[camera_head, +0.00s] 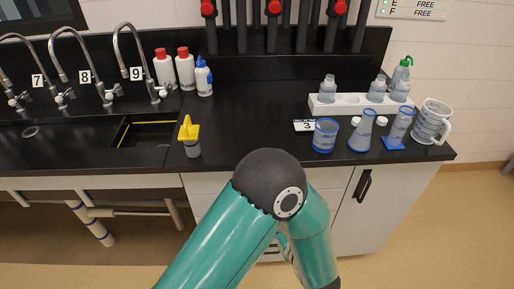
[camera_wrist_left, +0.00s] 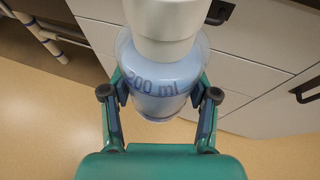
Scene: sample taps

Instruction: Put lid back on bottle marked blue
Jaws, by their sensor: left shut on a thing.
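My left gripper (camera_wrist_left: 160,100) is shut on a clear bottle (camera_wrist_left: 158,85) with blue "200 ml" lettering and bluish contents, in the left wrist view. A wide pale neck or cap (camera_wrist_left: 165,22) tops it; I cannot tell which. In the head view my left arm bends down in front of the counter, and its gripper and the bottle are mostly hidden. Two small white discs, perhaps lids (camera_head: 382,121), lie on the counter at the right. No blue mark is readable on the held bottle. My right gripper is not in view.
A white rack (camera_head: 350,111) holds several bottles, with beakers, a flask, a cylinder and a jug (camera_head: 430,122) by the counter's right edge. The middle counter (camera_head: 245,120) is clear. Sinks and taps (camera_head: 130,60) are left.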

